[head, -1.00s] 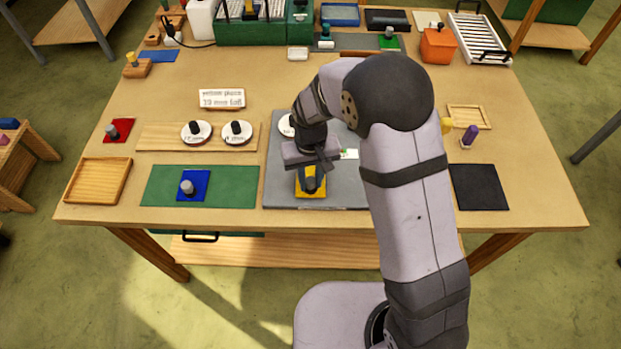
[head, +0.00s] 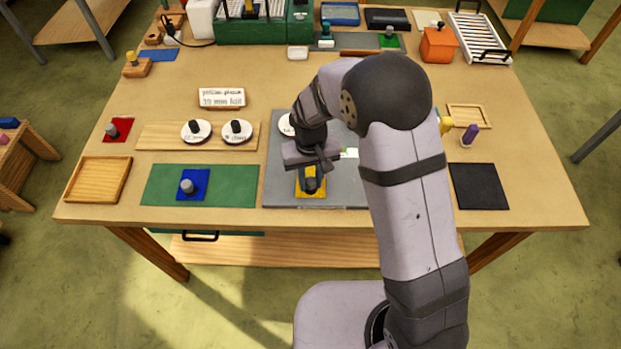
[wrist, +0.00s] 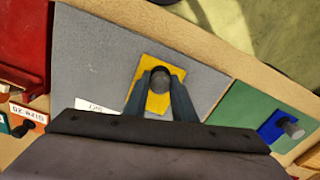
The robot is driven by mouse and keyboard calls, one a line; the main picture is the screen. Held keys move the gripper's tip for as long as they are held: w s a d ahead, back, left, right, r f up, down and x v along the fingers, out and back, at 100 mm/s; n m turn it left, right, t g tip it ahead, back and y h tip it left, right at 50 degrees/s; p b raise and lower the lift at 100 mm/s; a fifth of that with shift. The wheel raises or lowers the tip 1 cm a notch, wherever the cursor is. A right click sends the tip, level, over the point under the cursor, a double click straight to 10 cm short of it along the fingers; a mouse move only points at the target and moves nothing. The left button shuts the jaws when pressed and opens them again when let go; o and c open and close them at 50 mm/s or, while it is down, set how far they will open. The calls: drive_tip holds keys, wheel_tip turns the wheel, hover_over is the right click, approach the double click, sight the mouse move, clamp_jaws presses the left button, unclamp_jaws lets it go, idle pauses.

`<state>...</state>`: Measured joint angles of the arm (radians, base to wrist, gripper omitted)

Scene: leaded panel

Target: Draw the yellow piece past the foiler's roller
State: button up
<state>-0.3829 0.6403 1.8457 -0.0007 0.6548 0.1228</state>
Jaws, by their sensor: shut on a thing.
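The yellow piece (head: 312,192) lies at the front of the grey plate (head: 284,185). It also shows in the wrist view (wrist: 152,101), with a dark round knob (wrist: 160,80) on top. My gripper (head: 311,178) is over it, and its two fingers (wrist: 158,88) are shut on the knob. The piece is on or very close to the plate; I cannot tell which. The foiler's roller is not clearly visible, as my arm hides part of the grey plate. A white disc (head: 286,124) sits at the plate's back left, partly hidden.
A green mat (head: 230,190) with a blue piece (head: 187,192) lies to the left. Two white spools (head: 196,131) stand on a wooden board (head: 160,136) behind it. A sign (head: 222,98) stands further back. A black mat (head: 479,187) lies at the right.

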drive_tip(key=shift+w, duration=0.95)
idle(0.8)
drive_tip(key=shift+d, duration=0.25)
drive_tip(key=shift+d, duration=0.35)
drive_tip(key=shift+d, duration=1.25)
idle(0.3)
drive_tip(key=shift+d, duration=0.35)
drive_tip(key=shift+d+p, duration=0.3)
drive_tip(key=shift+d, duration=0.15)
drive_tip(key=shift+s, duration=0.2)
